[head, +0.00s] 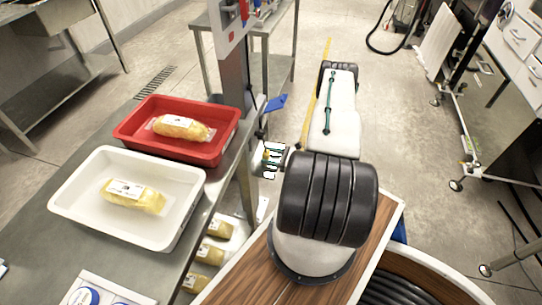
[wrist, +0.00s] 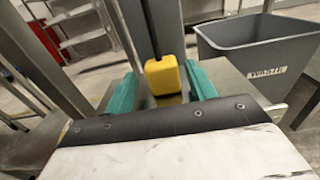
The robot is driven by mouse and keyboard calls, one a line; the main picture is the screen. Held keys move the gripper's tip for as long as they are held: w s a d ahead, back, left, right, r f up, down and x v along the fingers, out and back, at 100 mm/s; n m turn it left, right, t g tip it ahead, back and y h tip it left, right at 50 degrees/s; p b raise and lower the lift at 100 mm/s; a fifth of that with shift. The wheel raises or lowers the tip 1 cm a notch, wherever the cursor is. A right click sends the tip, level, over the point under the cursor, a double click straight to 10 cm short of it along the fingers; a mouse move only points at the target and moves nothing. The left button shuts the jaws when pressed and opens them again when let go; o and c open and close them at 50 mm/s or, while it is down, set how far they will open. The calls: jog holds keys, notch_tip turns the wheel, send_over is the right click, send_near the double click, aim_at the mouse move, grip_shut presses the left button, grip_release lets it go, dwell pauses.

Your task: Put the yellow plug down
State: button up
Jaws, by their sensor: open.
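The yellow plug (wrist: 162,76) is a rounded yellow block with a dark stem or cable rising behind it in the wrist view. It sits between the two teal fingers of my gripper (wrist: 161,86), which are apart, with a narrow gap visible beside the plug. A greyish metal surface shows under and around it; whether the plug rests on it I cannot tell. In the head view my gripper (head: 271,158) is beside the steel post, partly hidden by my arm. The plug is too small there to make out clearly.
A grey waste bin (wrist: 240,50) stands at the right of the wrist view. In the head view, a red tray (head: 160,150) and a white tray (head: 75,205), each holding a yellow pack, stand on a steel table at left. A steel post (head: 234,70) rises near my gripper.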

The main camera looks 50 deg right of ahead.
jog(key=r+v, duration=0.1)
jog(key=v, duration=1.1)
jog(key=shift+d, duration=0.1)
